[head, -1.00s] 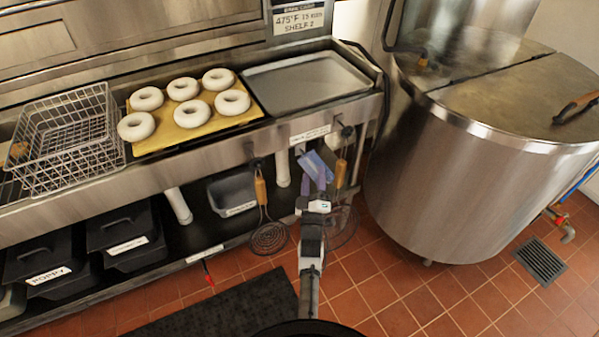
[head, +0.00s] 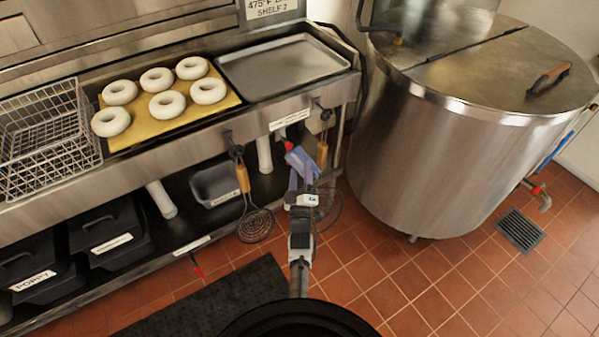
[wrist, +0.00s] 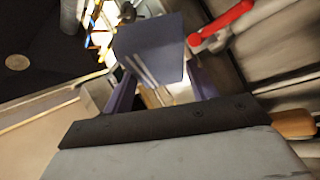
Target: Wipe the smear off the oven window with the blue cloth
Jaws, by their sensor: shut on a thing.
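My gripper (head: 303,178) is shut on the blue cloth (head: 300,160), in front of the steel counter's lower edge, between two hanging wooden-handled tools. In the wrist view the cloth (wrist: 150,45) is a flat blue-violet sheet beyond the violet fingers (wrist: 160,92). I cannot make out the oven window or any smear in these frames. Only steel panelling (head: 130,28) shows behind the counter at the top left of the head view.
A large steel kettle (head: 430,150) stands on the right. The counter holds a wire basket (head: 45,150), a board of bagels (head: 150,133) and an empty tray (head: 280,72). Strainers (head: 256,225) hang below it. A red handle (wrist: 225,22) is close to the cloth. Tiled floor (head: 400,285) is open at front right.

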